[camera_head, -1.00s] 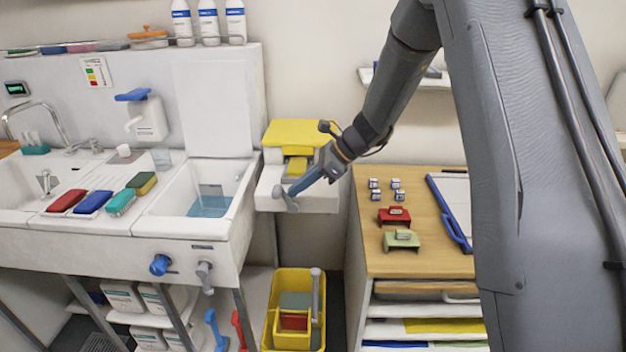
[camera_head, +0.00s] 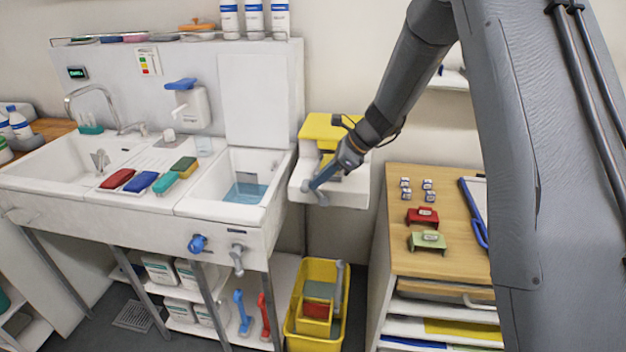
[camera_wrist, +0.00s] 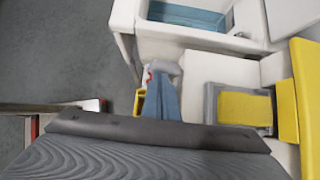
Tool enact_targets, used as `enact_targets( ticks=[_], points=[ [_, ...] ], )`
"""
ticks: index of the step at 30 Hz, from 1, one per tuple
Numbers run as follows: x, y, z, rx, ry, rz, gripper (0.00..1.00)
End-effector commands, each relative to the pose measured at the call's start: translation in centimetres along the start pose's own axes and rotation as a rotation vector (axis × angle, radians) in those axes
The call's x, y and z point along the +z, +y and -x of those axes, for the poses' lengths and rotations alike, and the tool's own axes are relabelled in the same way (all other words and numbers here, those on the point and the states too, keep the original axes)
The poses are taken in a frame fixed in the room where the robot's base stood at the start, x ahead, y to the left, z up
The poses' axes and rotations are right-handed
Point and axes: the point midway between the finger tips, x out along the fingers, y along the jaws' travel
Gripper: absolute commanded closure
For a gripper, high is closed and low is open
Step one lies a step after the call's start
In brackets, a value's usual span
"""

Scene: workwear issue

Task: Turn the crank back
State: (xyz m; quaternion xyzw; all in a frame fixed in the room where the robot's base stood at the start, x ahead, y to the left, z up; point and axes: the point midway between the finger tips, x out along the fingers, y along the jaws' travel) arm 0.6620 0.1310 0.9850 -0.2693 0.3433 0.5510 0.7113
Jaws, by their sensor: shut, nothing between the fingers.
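A white and yellow press-like unit (camera_head: 352,190) is fixed to the wall right of the sink. A grey crank-like part (camera_head: 318,198) shows at its front, at the tip of my gripper (camera_head: 316,185); it also shows in the wrist view (camera_wrist: 168,67). My gripper's blue fingers (camera_wrist: 162,98) are together and hold nothing. They lie against or just in front of the grey part and hide some of it; I cannot tell whether they touch it. A grey lever (camera_head: 237,260) and a blue knob (camera_head: 197,244) are on the sink front.
The sink unit (camera_head: 150,215) holds water in its right basin (camera_head: 248,192). A yellow bin (camera_head: 292,330) stands on the floor below the unit. To the right, a wooden-topped cabinet (camera_head: 400,240) carries small blocks, red and green holders and a clipboard. Open floor lies at the lower left.

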Motion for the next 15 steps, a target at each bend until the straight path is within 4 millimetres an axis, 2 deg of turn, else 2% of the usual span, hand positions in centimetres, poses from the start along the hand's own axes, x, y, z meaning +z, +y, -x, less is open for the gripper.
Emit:
enact_targets(
  ticks=[15],
  points=[
    [1.1,-0.3,-1.9,-0.005,-0.001,-0.009,1.00]
  ],
)
